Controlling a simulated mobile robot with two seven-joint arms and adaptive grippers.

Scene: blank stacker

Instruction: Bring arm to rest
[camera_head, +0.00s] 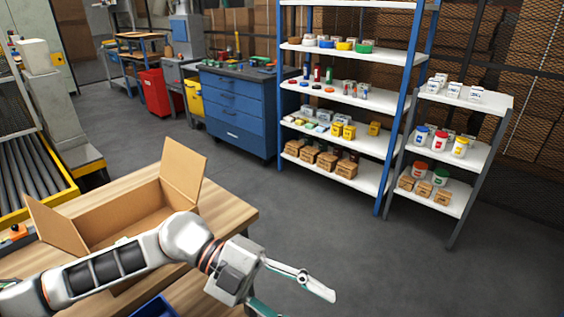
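My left arm comes in from the left, stretched across the front of the wooden table (238,213). Its gripper (303,303) is past the table's right edge, over the grey floor. The fingers are spread apart with nothing visible between them; the lower finger is partly cut off by the bottom edge of the picture. My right gripper is not in view.
An open cardboard box (182,173) stands on the table behind my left arm. A blue bin (155,307) shows partly at the bottom. A roller conveyor (32,150) is at left. Stocked shelves (345,180) stand beyond the clear floor (345,240).

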